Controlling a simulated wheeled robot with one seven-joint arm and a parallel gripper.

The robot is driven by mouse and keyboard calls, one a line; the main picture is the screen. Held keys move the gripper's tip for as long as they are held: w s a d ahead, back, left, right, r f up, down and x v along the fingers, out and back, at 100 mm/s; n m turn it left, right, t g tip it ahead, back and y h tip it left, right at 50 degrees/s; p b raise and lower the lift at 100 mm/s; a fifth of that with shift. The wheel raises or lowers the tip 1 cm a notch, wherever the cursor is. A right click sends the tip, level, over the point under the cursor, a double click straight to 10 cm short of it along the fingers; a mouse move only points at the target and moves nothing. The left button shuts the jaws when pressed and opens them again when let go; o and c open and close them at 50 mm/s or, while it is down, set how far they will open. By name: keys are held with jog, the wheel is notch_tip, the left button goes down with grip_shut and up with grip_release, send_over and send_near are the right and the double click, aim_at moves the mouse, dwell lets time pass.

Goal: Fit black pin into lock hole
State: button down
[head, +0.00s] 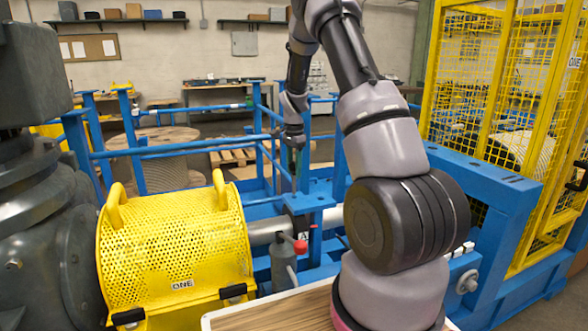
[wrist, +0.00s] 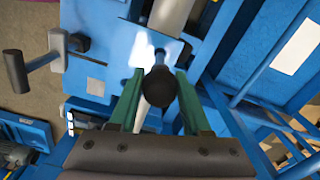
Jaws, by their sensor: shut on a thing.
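My gripper (head: 292,160) points down above a blue bracket (head: 318,202) in the head view. In the wrist view its two green fingers (wrist: 158,103) are closed around the black pin (wrist: 160,84), whose round dark end faces the camera. In the head view the pin is too small and dark to make out clearly below the fingers. The blue top plate (wrist: 105,45) lies beneath in the wrist view, with bright glare beside the pin. The lock hole cannot be made out, and I cannot tell whether the pin's tip touches the plate.
A yellow perforated guard (head: 175,250) stands left of the bracket, beside a dark machine (head: 45,220). A red-knobbed lever (head: 299,246) is just in front of the bracket. Blue rails (head: 180,148) run behind, and a yellow mesh cage (head: 500,100) stands at the right.

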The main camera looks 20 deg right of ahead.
jog(key=shift+f, duration=4.05)
jog(key=shift+c, duration=1.4)
grip_release()
notch_tip(320, 180, up, 11)
jog(key=shift+f, duration=0.1)
notch_tip(320, 180, up, 10)
jog(key=n+t, duration=0.1)
jog(key=n, duration=0.1)
send_over(294, 194)
jog(key=s+a, duration=0.2)
jog(key=s, duration=0.1)
jog(key=s+a+r+n+t+y, duration=0.1)
jog(key=s+a+r+n+t, duration=0.15)
jog(key=s+r, duration=0.6)
jog(key=s+a+r+n+t, duration=0.2)
jog(key=s+r+n, duration=0.1)
jog(key=s, duration=0.7)
jog(key=s+a+r+n+t+y, duration=0.1)
jog(key=s+a+r+n, duration=0.2)
jog(key=s, duration=0.7)
jog(key=shift+s+a+r+t, duration=0.25)
jog(key=shift+r+t, duration=0.1)
jog(key=shift+r, duration=0.5)
